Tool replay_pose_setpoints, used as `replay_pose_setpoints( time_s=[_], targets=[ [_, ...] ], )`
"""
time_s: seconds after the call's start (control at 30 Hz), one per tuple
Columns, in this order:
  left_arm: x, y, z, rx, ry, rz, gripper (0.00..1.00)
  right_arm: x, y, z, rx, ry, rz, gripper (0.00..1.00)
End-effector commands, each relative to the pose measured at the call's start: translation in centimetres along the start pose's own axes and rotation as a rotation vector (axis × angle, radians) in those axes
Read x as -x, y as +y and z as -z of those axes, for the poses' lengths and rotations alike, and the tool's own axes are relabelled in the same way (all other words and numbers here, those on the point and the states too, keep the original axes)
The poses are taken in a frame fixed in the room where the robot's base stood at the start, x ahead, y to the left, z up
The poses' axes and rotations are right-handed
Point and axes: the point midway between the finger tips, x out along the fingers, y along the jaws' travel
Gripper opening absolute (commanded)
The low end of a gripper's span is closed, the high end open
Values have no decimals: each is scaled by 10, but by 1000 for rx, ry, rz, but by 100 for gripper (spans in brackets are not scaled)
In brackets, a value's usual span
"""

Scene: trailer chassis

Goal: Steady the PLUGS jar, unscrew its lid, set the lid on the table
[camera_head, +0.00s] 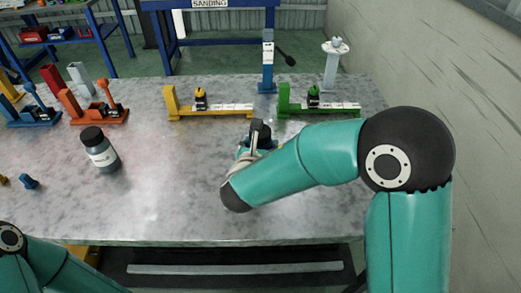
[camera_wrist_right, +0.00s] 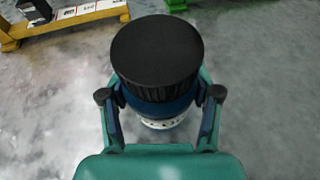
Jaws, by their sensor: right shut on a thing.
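A jar with a black ribbed lid (camera_wrist_right: 155,50), a blue body and a white label band (camera_wrist_right: 162,123) stands between the fingers of my right gripper (camera_wrist_right: 160,96). The fingers are shut on the jar's body below the lid, one on each side. In the head view this jar's dark lid (camera_head: 261,127) shows just beyond my right wrist, which hides most of its body. A second jar (camera_head: 103,157), grey-blue with a black lid and a white label, stands upright on the left of the table. Neither label is readable. My left gripper is out of view; only part of that arm shows.
The grey table (camera_head: 170,200) is clear between the two jars and along its front. A yellow fixture (camera_head: 185,114) and a green fixture (camera_head: 290,110) stand behind the held jar. Orange and blue fixtures (camera_head: 95,112) stand at the back left. A small blue piece (camera_head: 29,181) lies at the left.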

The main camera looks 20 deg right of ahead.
Motion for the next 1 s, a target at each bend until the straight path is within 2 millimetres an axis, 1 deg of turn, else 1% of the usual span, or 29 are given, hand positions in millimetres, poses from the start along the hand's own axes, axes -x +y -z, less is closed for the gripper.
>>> replay_pose_setpoints(
  time_s=[0.27,0.37,0.47,0.57,0.67,0.9,1.0],
  targets=[
    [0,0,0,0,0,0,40,2,0,-5,-1,-2,0,22],
    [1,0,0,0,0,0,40,4,0,-12,-4,-3,-1,22],
    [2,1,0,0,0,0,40,9,1,-23,-5,-4,-2,22],
    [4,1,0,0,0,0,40,16,1,-39,-5,-5,-2,22],
    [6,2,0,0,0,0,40,25,1,-61,-8,-5,-4,22],
    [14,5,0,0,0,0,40,51,1,-124,-7,-6,-4,22],
    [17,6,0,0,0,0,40,61,1,-146,-6,-4,-3,22]
  ],
)
